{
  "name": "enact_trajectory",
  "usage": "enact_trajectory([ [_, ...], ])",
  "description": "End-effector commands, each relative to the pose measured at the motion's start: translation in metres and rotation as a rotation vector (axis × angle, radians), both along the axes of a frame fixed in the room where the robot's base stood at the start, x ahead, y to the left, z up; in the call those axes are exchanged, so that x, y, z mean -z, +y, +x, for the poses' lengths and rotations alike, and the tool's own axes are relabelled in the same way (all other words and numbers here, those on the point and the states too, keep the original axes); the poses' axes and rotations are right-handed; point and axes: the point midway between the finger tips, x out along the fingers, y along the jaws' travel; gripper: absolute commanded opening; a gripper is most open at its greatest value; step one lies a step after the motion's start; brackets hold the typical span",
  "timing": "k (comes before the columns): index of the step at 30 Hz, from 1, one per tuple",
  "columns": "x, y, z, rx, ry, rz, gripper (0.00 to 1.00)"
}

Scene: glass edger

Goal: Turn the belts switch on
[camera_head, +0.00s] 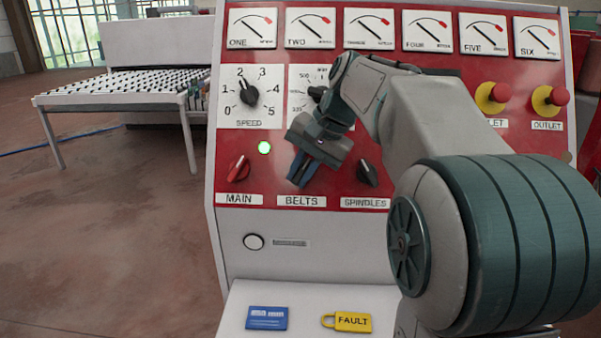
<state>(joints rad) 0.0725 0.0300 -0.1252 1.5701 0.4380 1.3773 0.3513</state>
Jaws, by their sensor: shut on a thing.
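The red control panel (215,195) fills the middle of the view, with a row of switches low on it. My gripper (298,183) is at the place above the BELTS label (302,201), its fingers shut on the belts switch, which they hide. I cannot tell which way that switch points. To its left, the red MAIN switch (238,168) is tilted to the right at its top, and a green lamp (264,148) is lit above it. To its right is the dark SPINDLES switch (367,173), partly beside my arm.
A SPEED dial (249,92) sits above the switches, with another dial partly hidden by my arm. Gauges line the top, and red push buttons (558,96) are at right.

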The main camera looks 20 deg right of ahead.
Motion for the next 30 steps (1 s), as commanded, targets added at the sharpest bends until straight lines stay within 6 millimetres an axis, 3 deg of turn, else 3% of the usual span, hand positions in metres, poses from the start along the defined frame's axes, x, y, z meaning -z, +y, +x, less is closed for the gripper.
enact_trajectory([
  [5, -0.005, -0.002, 0.003, 0.008, -0.019, -0.001, 0.0],
  [6, -0.005, -0.002, 0.003, 0.008, -0.018, 0.0, 0.26],
  [7, -0.005, -0.002, 0.003, 0.008, -0.018, -0.001, 0.34],
  [8, -0.005, -0.002, 0.002, 0.007, -0.017, -0.001, 0.36],
  [20, -0.004, -0.002, 0.001, 0.003, -0.009, -0.001, 0.36],
  [26, -0.03, -0.013, -0.006, 0.006, -0.011, -0.002, 0.36],
  [30, -0.061, -0.026, -0.014, 0.007, -0.013, -0.003, 0.36],
])
